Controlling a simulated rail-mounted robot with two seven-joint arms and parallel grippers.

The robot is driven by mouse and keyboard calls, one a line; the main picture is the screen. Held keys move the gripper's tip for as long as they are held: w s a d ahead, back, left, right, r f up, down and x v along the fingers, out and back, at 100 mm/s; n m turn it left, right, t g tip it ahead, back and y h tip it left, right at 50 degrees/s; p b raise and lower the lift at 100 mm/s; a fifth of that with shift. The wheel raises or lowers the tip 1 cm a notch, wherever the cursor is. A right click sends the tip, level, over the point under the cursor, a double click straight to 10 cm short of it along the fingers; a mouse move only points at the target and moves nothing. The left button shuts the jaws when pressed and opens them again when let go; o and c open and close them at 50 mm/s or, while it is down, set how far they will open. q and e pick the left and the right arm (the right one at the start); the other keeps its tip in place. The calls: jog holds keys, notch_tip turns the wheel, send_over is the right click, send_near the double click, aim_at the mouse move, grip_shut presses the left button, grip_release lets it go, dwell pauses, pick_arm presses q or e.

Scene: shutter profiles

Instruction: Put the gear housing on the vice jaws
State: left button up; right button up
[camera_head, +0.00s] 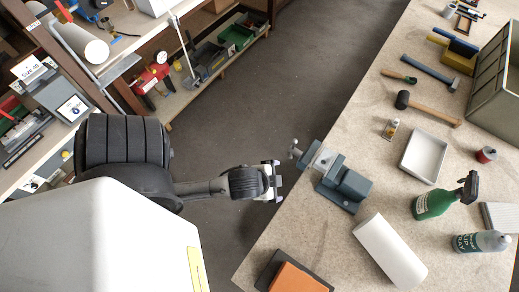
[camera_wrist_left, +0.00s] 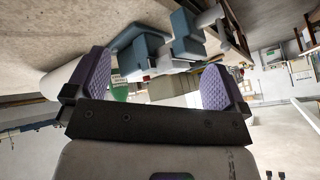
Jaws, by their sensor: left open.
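The blue-grey vice (camera_head: 345,185) is mounted at the left edge of the workbench. Its screw and handle point left, over the floor. In the left wrist view the vice (camera_wrist_left: 143,52) appears ahead of the fingers, with the picture turned over. My left gripper (camera_head: 277,181) is just left of the vice, over the floor and apart from it. In the wrist view its purple-padded fingers (camera_wrist_left: 157,80) are wide apart with nothing between them. I cannot make out a gear housing in either view. My right gripper is in neither view.
The workbench (camera_head: 300,232) holds a white cylinder (camera_head: 390,252), a white tray (camera_head: 423,156), a green spray bottle (camera_head: 436,204), a mallet (camera_head: 428,108) and an orange block (camera_head: 296,279). Shelves (camera_head: 175,112) with tools stand at the left. The floor (camera_head: 275,90) between is clear.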

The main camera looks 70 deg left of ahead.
pick_arm(q)
jog(key=s+d+f+n+g+h, duration=0.1)
jog(key=s+d+g+h, duration=0.1)
jog(key=s, duration=0.4)
jog(key=shift+d+n+g, duration=0.3)
jog(key=shift+d+g, duration=0.4)
jog(key=shift+d, duration=0.45)
